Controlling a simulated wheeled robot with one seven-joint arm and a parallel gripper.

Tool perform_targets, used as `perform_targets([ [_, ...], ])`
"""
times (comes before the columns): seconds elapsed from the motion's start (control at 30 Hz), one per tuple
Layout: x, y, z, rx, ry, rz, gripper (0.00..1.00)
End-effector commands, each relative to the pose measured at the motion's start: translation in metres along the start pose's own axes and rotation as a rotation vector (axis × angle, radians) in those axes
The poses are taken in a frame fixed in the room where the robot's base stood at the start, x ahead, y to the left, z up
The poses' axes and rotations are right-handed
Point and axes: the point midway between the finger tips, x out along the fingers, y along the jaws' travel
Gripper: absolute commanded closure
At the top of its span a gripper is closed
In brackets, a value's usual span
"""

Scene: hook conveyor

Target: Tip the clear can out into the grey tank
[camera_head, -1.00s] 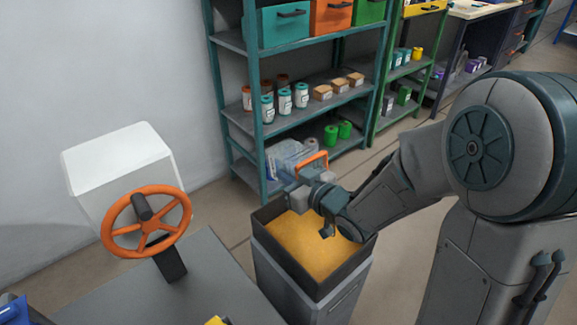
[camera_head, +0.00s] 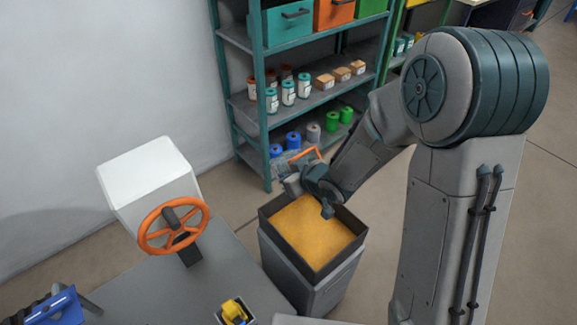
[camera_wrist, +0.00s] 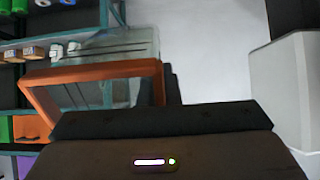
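The clear can (camera_wrist: 115,50) shows in the wrist view as a see-through body behind its orange handle frame (camera_wrist: 92,70). In the head view the orange handle (camera_head: 306,153) stands above my gripper (camera_head: 293,184), and the clear body is hard to make out against the shelf. My gripper is shut on the can at its handle; the fingertips are mostly hidden. It holds the can above the far rim of the grey tank (camera_head: 300,273). The tank has a dark rim and an orange-yellow fill. I cannot tell the can's exact tilt.
A teal shelf (camera_head: 245,105) with jars, small boxes and bins stands close behind the tank. A white box (camera_head: 150,182) with an orange handwheel (camera_head: 173,226) stands left on a grey bench. A yellow item (camera_head: 235,312) lies at the bench's front. Floor is clear right of my arm.

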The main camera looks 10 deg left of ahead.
Motion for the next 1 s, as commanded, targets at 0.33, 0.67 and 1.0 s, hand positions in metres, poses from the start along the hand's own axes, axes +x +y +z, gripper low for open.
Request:
perform_targets([
  [0.33,-0.01,0.0,-0.012,0.001,-0.16,-0.001,1.0],
  [0.67,-0.015,-0.001,-0.017,0.0,-0.304,-0.002,1.0],
  [1.0,-0.022,0.0,-0.022,0.001,-0.442,-0.001,1.0],
])
